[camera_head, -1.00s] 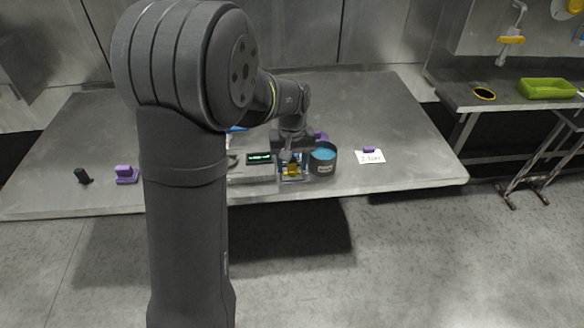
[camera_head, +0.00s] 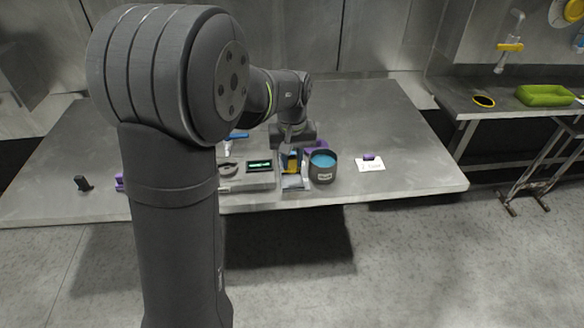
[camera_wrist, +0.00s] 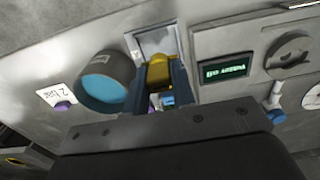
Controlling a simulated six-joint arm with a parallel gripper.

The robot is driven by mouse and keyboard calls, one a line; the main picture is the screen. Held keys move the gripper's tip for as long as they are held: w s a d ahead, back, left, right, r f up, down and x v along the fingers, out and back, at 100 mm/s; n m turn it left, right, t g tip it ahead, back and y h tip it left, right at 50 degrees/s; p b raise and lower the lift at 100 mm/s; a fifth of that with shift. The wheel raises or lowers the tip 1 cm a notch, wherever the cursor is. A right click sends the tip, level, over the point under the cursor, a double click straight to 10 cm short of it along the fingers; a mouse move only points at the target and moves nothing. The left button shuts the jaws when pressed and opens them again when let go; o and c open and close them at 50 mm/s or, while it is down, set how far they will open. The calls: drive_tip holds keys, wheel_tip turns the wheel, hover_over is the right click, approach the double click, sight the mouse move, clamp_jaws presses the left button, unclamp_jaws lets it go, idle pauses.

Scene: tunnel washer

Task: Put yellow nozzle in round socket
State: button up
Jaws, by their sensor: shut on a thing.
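My gripper (camera_head: 291,154) is shut on the yellow nozzle (camera_head: 292,164), just above the small light tray (camera_head: 294,183) near the table's front edge. In the wrist view the yellow nozzle (camera_wrist: 160,72) sits between the two blue-grey fingers, with the pale tray (camera_wrist: 157,42) behind it. The nozzle's lower end is hard to make out. A grey panel (camera_head: 247,185) left of the tray carries a round dark fitting (camera_head: 228,168), which also shows in the wrist view (camera_wrist: 290,50). I cannot tell whether this fitting is the round socket.
A dark round tub (camera_head: 323,172) with blue contents stands close right of the tray. A green display (camera_head: 259,165) is on the panel. A white "2 bar" card (camera_head: 371,165) with a purple piece lies further right. A small black object (camera_head: 84,184) stands at far left.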

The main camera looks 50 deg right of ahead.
drive_tip(key=s+a+r, duration=0.1)
drive_tip(key=s+r, duration=0.6)
drive_tip(key=s, duration=0.4)
drive_tip(key=w+a, duration=0.4)
drive_tip(key=w, duration=0.9)
drive_tip(key=w+a, duration=0.5)
drive_tip(key=w, duration=0.9)
drive_tip(key=shift+d+f, duration=0.15)
drive_tip(key=shift+f, duration=1.25)
drive_tip(key=shift+d+f, duration=0.1)
drive_tip(key=shift+f, duration=1.3)
drive_tip(key=shift+f, duration=0.45)
drive_tip(key=shift+f, duration=0.35)
drive_tip(key=shift+f, duration=0.35)
drive_tip(key=shift+f, duration=0.3)
drive_tip(key=shift+f, duration=0.15)
